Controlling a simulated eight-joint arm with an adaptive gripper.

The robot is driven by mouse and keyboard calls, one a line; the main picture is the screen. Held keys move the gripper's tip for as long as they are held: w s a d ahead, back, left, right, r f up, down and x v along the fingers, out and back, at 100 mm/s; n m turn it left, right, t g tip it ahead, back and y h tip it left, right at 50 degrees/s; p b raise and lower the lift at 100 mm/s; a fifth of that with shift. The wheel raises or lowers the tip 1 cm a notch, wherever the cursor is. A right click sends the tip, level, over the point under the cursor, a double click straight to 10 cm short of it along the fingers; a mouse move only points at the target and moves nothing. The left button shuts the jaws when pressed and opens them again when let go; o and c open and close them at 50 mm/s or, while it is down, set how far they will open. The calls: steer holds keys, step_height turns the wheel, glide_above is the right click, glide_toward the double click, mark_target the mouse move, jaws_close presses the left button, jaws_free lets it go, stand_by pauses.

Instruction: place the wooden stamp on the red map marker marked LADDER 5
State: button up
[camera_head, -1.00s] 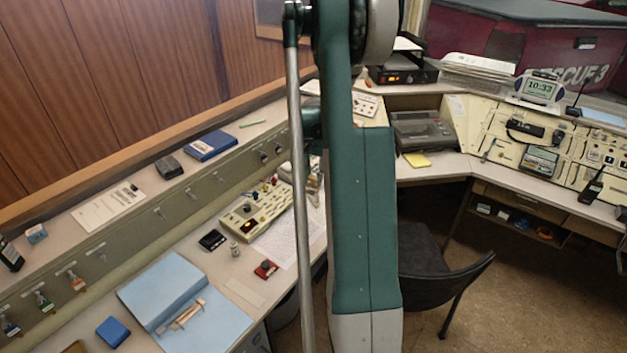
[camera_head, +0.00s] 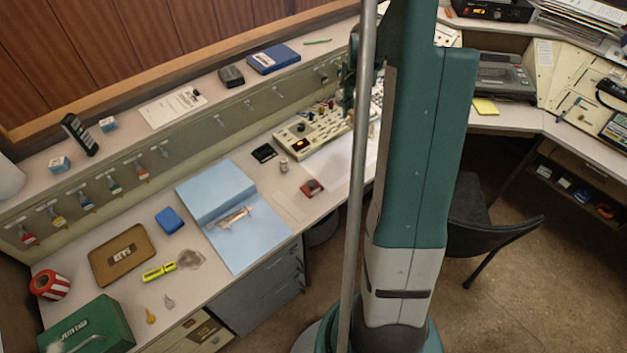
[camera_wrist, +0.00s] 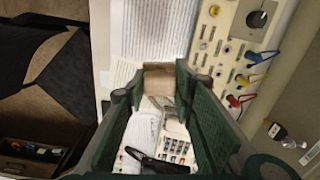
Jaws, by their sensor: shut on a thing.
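My gripper (camera_wrist: 159,84) is shut on a light wooden block, which looks like the wooden stamp (camera_wrist: 158,76), held between the green fingertips in the wrist view. Papers and a console panel show beneath it. In the head view a small red block with a dark patch (camera_head: 312,188) lies on the desk, right of the blue folder. It may be the red map marker; its lettering is too small to read. It does not show clearly in the wrist view. In the head view my arm hides much of the area around the gripper, and the stamp cannot be made out.
A cream control panel (camera_head: 305,134) with knobs stands behind the red block. A black box (camera_head: 264,153) and a small metal cylinder (camera_head: 284,166) are nearby. The open blue folder (camera_head: 262,238) lies to the left. A black chair (camera_head: 490,215) stands at the right.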

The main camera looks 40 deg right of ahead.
steer(key=s+a+r, duration=0.2)
steer(key=a, duration=1.2)
steer(key=m+p, duration=0.1)
steer(key=p, duration=0.1)
glide_above(312, 183)
steer(key=shift+r, duration=0.25)
steer(key=shift+f+b, duration=0.55)
steer(key=shift+f, duration=2.35)
steer(key=shift+f+b, duration=0.3)
steer(key=shift+f, duration=1.8)
steer(key=shift+f, duration=0.2)
